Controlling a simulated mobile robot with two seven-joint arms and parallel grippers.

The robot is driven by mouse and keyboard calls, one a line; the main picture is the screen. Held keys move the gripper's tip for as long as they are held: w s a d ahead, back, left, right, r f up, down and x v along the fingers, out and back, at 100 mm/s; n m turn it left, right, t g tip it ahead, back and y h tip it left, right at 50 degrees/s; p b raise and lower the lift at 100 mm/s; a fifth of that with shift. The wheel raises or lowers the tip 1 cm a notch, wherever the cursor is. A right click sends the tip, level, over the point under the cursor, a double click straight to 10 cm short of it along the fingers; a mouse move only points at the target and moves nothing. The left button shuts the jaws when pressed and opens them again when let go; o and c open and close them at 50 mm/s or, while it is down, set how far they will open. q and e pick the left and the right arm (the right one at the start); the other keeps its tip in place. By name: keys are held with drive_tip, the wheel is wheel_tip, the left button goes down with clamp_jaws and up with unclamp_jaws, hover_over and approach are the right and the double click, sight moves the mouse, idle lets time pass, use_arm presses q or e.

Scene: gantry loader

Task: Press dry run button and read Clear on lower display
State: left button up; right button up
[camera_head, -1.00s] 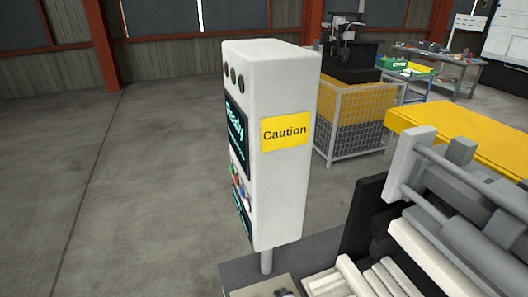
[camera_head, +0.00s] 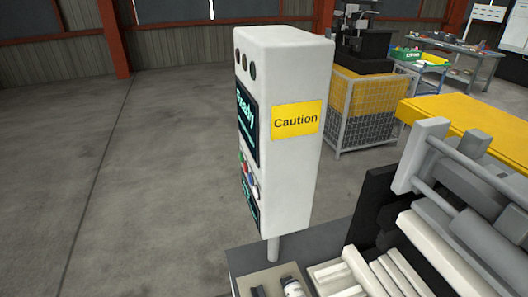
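A tall white control box (camera_head: 290,190) stands on a short post left of the machine. Its front faces left, so I see it at a steep slant. The upper display (camera_head: 247,121) is dark with cyan text that seems to read "Ready". Below it are small green, red, blue and pale buttons (camera_head: 247,174); their labels cannot be read. The lower display (camera_head: 250,203) is dark with cyan text too slanted and small to read surely. Neither of my grippers is in view.
A yellow Caution sign (camera_head: 295,121) is on the box's side. The grey and yellow machine (camera_head: 470,190) fills the right. A tray (camera_head: 262,281) with small parts lies below the box. A wire cage (camera_head: 375,115) stands behind. The floor (camera_head: 130,190) to the left is clear.

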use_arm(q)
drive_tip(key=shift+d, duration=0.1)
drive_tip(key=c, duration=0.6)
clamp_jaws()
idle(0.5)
